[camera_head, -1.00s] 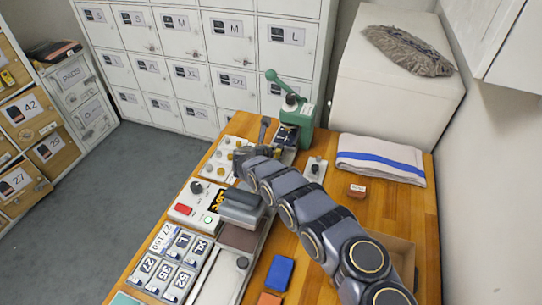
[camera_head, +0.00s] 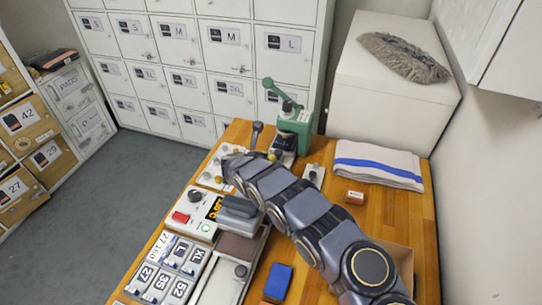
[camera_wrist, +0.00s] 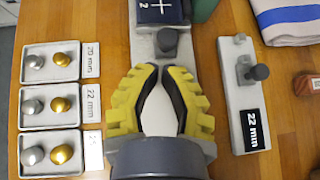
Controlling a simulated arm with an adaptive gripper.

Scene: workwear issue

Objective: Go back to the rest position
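A pale grey base plate shows through the gap, with a dark grey knob (camera_wrist: 167,42) just beyond the fingertips. In the head view my arm reaches from the lower right over the wooden bench (camera_head: 395,225).
A green hand press (camera_head: 297,122) stands at the bench's back. A dark blue marked piece (camera_wrist: 160,10) lies beyond the knob. Trays of silver and gold studs (camera_wrist: 50,105) are left, a 22 mm fixture (camera_wrist: 245,95) right. A folded striped towel (camera_head: 378,165) lies back right.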

